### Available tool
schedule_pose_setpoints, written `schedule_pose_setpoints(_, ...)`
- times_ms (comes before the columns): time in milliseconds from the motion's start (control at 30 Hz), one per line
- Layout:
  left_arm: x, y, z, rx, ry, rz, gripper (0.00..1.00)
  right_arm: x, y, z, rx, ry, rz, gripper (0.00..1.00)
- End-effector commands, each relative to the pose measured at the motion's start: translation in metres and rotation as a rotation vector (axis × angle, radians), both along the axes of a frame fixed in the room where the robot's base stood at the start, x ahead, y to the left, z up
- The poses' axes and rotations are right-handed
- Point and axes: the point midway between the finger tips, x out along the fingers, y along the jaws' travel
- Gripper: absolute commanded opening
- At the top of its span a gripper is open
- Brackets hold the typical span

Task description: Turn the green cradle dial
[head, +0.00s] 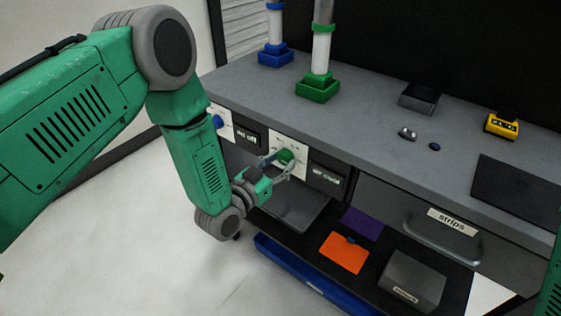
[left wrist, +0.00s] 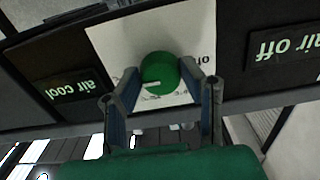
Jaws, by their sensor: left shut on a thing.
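The green cradle dial (head: 285,156) sits on a white plate on the front face of the bench. In the left wrist view the dial (left wrist: 160,74) is round, with a pale pointer mark on its left side. My left gripper (head: 279,165) reaches it from the front, and its two fingers (left wrist: 160,80) are shut on the dial, one on each side. An "air cool" label (left wrist: 75,88) and an "air off" label (left wrist: 287,44) flank the plate. Only a green edge of my right arm shows at the right of the head view; its gripper is out of view.
A blue dial (head: 217,122) is further left on the bench front. A green cradle (head: 318,88) and a blue cradle (head: 275,56) hold upright tubes on the bench top. Below are an open grey tray (head: 297,211), an orange sheet (head: 343,254) and a drawer labelled "strips" (head: 452,222).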

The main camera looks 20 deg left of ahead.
Motion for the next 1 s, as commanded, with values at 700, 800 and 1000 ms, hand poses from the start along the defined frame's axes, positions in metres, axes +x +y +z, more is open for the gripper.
schedule_pose_setpoints(700,0.001,0.0,0.002,0.0,-0.006,0.001,0.56,0.0,0.0,0.0,0.0,-0.001,0.0,0.4)
schedule_pose_setpoints(800,-0.005,0.002,0.002,0.001,-0.004,0.001,0.56,-0.002,0.0,0.001,0.0,-0.002,0.0,0.4)
schedule_pose_setpoints(1000,-0.037,0.014,0.001,0.0,-0.001,0.001,0.56,-0.002,0.0,0.001,0.0,-0.003,0.0,0.4)
